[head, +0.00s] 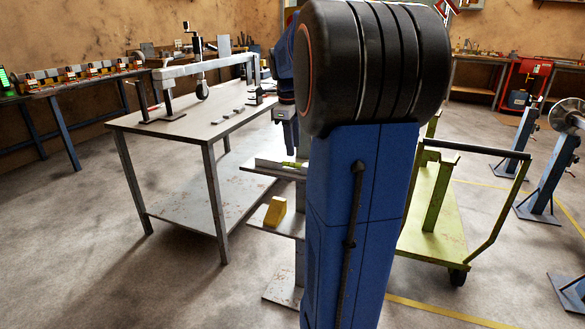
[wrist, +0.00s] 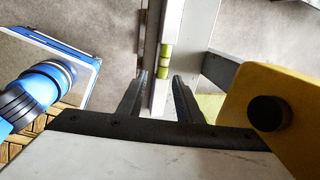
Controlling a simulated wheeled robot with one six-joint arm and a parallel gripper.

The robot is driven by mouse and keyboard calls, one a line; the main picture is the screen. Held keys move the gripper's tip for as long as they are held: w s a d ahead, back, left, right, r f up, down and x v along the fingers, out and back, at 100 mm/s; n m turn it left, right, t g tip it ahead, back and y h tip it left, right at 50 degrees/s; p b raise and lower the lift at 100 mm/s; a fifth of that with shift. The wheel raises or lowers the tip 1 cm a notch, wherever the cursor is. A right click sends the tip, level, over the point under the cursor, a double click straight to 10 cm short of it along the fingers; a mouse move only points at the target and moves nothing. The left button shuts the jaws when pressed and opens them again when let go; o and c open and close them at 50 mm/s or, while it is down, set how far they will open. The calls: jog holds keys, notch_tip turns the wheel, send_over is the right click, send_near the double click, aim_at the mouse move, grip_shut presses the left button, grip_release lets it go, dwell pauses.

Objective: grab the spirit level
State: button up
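The spirit level (wrist: 166,61), a pale bar with yellow-green vials, runs lengthwise between my fingertips in the wrist view. In the head view the level (head: 281,163) lies on the upper shelf of a narrow grey stand, partly hidden by my blue arm. My gripper (wrist: 161,80) is open, with one dark finger on each side of the level and a visible gap. In the head view my gripper (head: 289,137) points down just above the level. Whether the fingers reach down beside it is hard to tell.
A yellow block (head: 275,211) sits on the stand's lower shelf (head: 257,222). A workbench (head: 150,121) with small parts stands to the left, and a green cart (head: 432,222) to the right. The concrete floor at front left is clear.

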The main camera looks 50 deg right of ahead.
aim_at(294, 164)
jog(key=shift+w+d+f, duration=0.15)
jog(key=shift+d+f, duration=0.1)
jog(key=shift+f, duration=1.05)
jog(key=shift+w+d+f, duration=0.2)
jog(key=shift+d+f, duration=0.1)
jog(key=shift+f, duration=1.05)
jog(key=shift+w+d+f, duration=0.15)
jog(key=shift+d+f, duration=0.1)
jog(key=shift+f, duration=1.05)
grip_shut()
jog(key=shift+r, duration=0.2)
